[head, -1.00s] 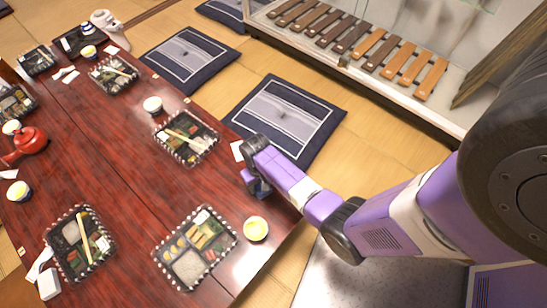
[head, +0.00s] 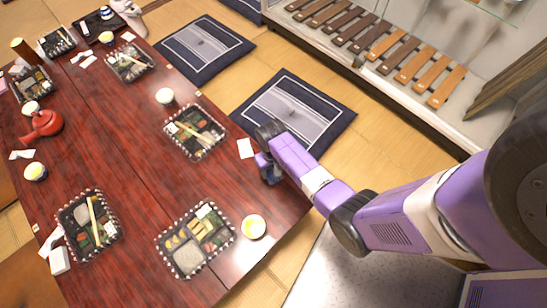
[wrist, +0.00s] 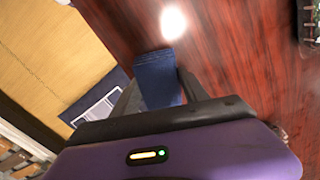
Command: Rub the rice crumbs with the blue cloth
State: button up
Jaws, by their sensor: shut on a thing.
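My gripper (wrist: 157,95) is shut on the blue cloth (wrist: 156,70), a dark blue folded piece between the fingers in the wrist view. The cloth is over the red-brown table (wrist: 235,50); I cannot tell whether it touches the wood. The cloth cannot be made out clearly there. I cannot make out rice crumbs in either view.
Bento boxes stand near the gripper, one beyond it (head: 195,132) and one at the front (head: 196,240). A red teapot (head: 42,125) is at the left. A floor cushion (head: 300,110) lies beside the table. Bare wood lies left of the gripper.

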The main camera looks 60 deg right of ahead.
jog(key=shift+r+p, duration=1.45)
jog(key=shift+r, duration=0.45)
